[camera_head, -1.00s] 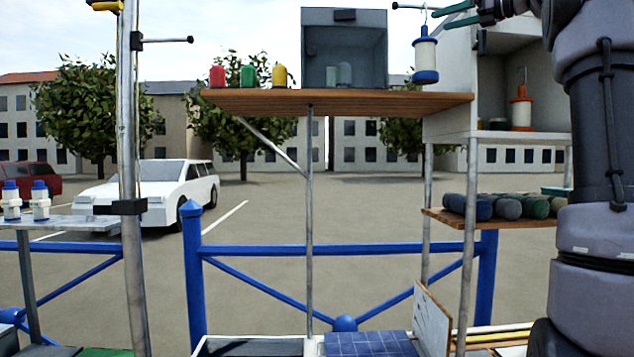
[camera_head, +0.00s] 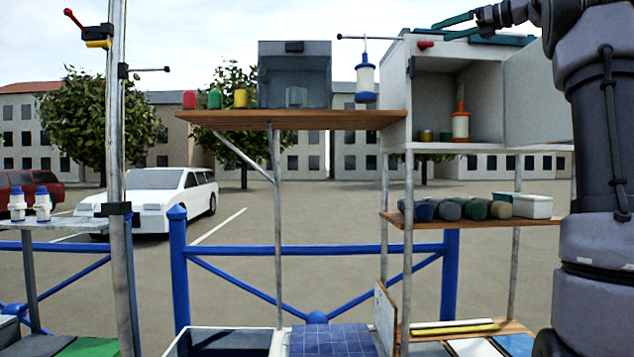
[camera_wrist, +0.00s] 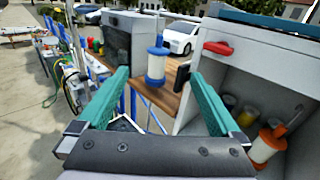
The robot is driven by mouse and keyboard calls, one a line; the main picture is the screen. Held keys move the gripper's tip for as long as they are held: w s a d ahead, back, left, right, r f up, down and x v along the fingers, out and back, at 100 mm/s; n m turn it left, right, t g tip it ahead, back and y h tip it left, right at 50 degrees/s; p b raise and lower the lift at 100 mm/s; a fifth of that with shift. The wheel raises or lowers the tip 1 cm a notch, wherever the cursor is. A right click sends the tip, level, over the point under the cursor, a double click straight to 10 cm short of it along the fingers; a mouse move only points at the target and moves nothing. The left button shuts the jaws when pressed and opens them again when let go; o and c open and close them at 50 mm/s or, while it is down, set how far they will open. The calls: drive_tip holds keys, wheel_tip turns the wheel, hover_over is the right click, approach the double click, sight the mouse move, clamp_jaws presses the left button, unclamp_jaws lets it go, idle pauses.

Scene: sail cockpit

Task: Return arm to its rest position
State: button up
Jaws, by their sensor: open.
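My gripper (camera_head: 459,27) is at the upper right of the head view, with its green fingers pointing left. In the wrist view its two green fingers (camera_wrist: 160,100) are spread apart with nothing between them. A white lantern with blue ends (camera_head: 366,78) hangs from a rod left of the open cabinet, and the gripper is apart from it. In the wrist view the blue-ended lantern (camera_wrist: 157,66) shows beyond the fingers. My arm runs down the right side of the head view.
An open white cabinet (camera_head: 430,75) holds an orange-and-white lantern (camera_head: 460,125); its door (camera_head: 538,95) stands open toward my arm. A wooden shelf (camera_head: 300,119) carries a grey box (camera_head: 294,88) and red, green and yellow items. Rolled bundles (camera_head: 448,209) lie on a lower shelf.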

drive_tip(key=s+a+f+n+g+h, duration=0.25)
drive_tip(key=s+a+f+n, duration=0.3)
drive_tip(key=f, duration=0.55)
drive_tip(key=s+a+f+n+g+h, duration=0.1)
drive_tip(key=s+a+f+n+h, duration=0.4)
drive_tip(key=f, duration=0.7)
drive_tip(key=s+f+n+g+h, duration=0.1)
drive_tip(key=s+f+n, duration=0.5)
drive_tip(key=s+f, duration=0.3)
drive_tip(key=s+a+f+n+h, duration=0.1)
drive_tip(key=s+f+n, duration=0.5)
drive_tip(key=f, duration=0.8)
drive_tip(key=s+h, duration=0.1)
drive_tip(key=s, duration=0.2)
drive_tip(key=shift+f+g, duration=0.15)
drive_tip(key=shift+g, duration=0.2)
drive_tip(key=shift+a, duration=0.1)
